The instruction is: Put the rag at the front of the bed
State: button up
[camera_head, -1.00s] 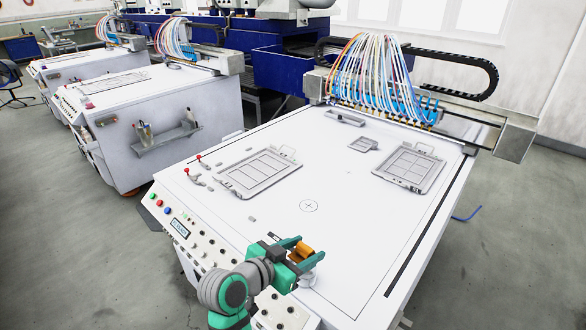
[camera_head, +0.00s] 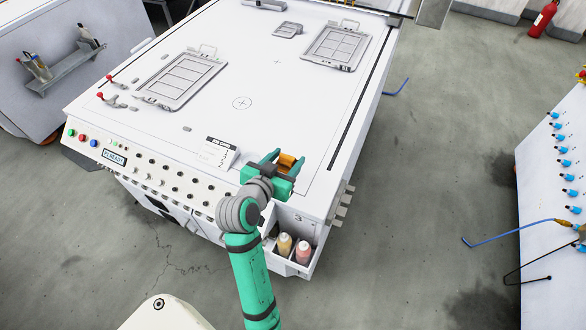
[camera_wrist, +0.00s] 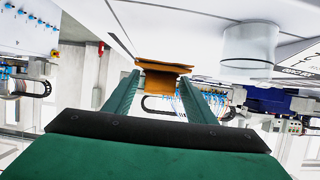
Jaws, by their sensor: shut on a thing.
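The rag (camera_head: 287,163) is a small orange-brown folded piece. It sits between the green fingers of my gripper (camera_head: 286,160), near the front right part of the white bed (camera_head: 215,120). In the wrist view the rag (camera_wrist: 163,76) is pinched between the two fingertips of my gripper (camera_wrist: 158,82), with its ends spread above and below the grip. The bed's pale surface lies close to the rag there. I cannot tell whether the rag touches the bed.
Two framed plates (camera_head: 182,78) (camera_head: 336,45) lie farther back. Red-tipped clamps (camera_head: 108,90) are at left. Bottles (camera_head: 303,252) sit in a front bin. A white cylinder (camera_wrist: 249,45) is close by. The bed's middle is clear.

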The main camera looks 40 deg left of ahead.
jog(key=shift+w+d+f, duration=0.25)
jog(key=shift+d+f, duration=0.05)
jog(key=shift+f, duration=0.2)
jog(key=shift+w+d+f, duration=0.2)
jog(key=shift+d+f, duration=0.05)
jog(key=shift+f, duration=0.2)
jog(key=shift+w+d+f, duration=0.1)
jog(key=shift+w+f, duration=0.05)
jog(key=shift+f, duration=1.6)
jog(key=o, duration=1)
jog(key=shift+f, duration=0.1)
jog(key=shift+r, duration=0.2)
jog(key=v, duration=1.2)
jog(key=shift+d+f, duration=0.1)
